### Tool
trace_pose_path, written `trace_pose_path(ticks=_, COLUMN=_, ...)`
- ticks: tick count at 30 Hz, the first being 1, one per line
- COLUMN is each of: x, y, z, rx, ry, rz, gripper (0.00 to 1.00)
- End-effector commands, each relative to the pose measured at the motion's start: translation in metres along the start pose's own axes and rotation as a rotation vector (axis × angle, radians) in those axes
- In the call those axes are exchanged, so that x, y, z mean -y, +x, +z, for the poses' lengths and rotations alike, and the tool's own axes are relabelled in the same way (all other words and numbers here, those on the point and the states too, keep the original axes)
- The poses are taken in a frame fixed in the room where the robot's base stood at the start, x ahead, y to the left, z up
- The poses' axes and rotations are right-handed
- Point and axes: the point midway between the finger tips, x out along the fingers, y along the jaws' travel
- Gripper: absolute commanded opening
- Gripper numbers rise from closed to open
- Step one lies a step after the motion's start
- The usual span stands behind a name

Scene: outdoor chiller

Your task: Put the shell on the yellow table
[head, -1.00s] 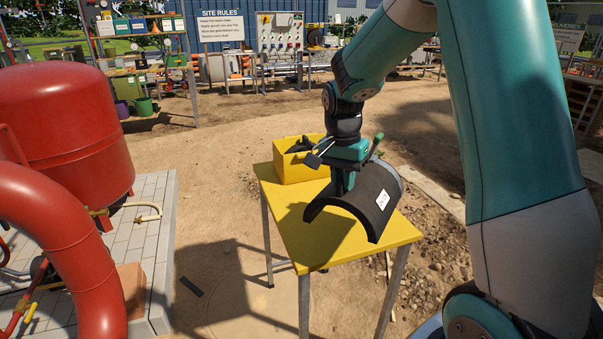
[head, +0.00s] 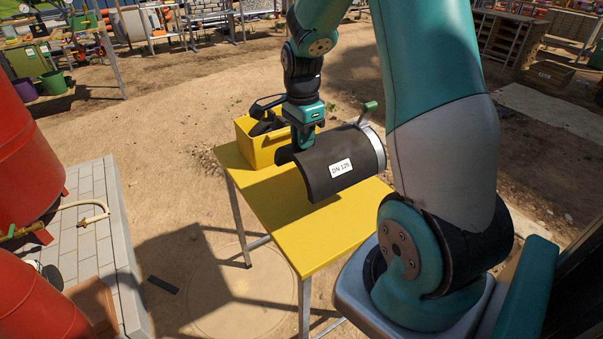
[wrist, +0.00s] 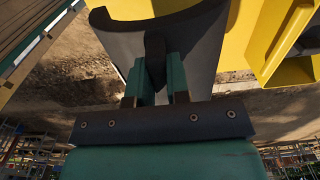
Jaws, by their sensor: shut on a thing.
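The shell (head: 330,172) is a dark half-cylinder with a white DN 125 label and a pale band with a green-handled lever at its right end. My gripper (head: 301,146) is shut on it near its left end and points down. The shell appears over the yellow table (head: 297,240); whether it touches the top cannot be told. In the wrist view, my gripper's teal fingers (wrist: 160,80) close on a dark ridge of the shell (wrist: 200,45). The yellow table shows beyond it in the wrist view (wrist: 235,45).
A yellow box (head: 258,148) with dark items in it stands at the table's far left corner, close to the shell. The table's front part is bare. Red tanks (head: 25,150) and a paved plinth (head: 95,230) stand at the left.

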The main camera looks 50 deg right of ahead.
Motion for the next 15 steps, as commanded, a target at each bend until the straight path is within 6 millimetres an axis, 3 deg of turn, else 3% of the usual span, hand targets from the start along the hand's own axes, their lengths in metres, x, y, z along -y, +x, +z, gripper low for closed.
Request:
trace_pose_path(ticks=6, x=-0.001, y=0.057, z=0.0, rx=0.001, ry=0.0, rz=0.006, gripper=0.0)
trace_pose_path(ticks=15, x=-0.001, y=0.092, z=-0.002, rx=0.0, ry=0.002, rz=0.003, gripper=0.0)
